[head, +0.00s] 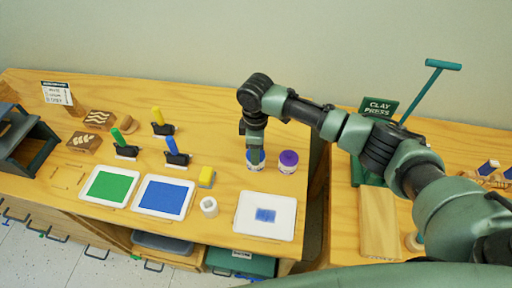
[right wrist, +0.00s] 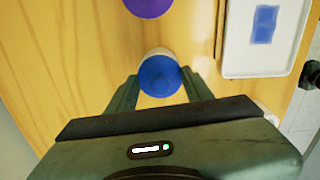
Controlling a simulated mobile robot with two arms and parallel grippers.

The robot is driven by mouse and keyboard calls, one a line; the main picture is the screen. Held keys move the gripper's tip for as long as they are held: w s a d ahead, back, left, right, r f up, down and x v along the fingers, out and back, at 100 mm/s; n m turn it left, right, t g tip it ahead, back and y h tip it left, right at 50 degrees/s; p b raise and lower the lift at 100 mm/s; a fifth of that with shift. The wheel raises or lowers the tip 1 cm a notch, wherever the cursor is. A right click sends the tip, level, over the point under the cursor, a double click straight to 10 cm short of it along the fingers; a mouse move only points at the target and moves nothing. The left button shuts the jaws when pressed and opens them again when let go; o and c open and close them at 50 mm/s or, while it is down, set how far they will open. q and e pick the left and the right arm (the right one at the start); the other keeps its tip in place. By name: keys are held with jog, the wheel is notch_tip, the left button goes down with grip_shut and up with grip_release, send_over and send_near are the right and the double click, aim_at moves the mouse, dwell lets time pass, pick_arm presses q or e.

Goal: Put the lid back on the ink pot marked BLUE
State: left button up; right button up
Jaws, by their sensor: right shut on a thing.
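A blue lid (right wrist: 160,76) is between the fingers of my right gripper (right wrist: 160,88), which is shut on it. A white ink pot shows as a pale rim just past the lid in the right wrist view. In the head view my right gripper (head: 256,150) points down over this white pot (head: 254,168), with a little blue showing at its top. The lid is at or just above the pot's mouth; I cannot tell if it is seated. The pot's label is not readable. My left gripper is not in view.
A purple-lidded pot (head: 288,161) stands close to the right of the blue one. Green (head: 109,186) and blue (head: 162,197) ink trays lie left.

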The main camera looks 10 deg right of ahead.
jog(key=shift+p, duration=0.4)
dwell(0.6)
dwell(0.3)
jog(key=o, duration=1.9)
jog(key=shift+c, duration=0.2)
jog(key=shift+r+p, duration=3.5)
jog(key=shift+p, duration=0.35)
grip_shut()
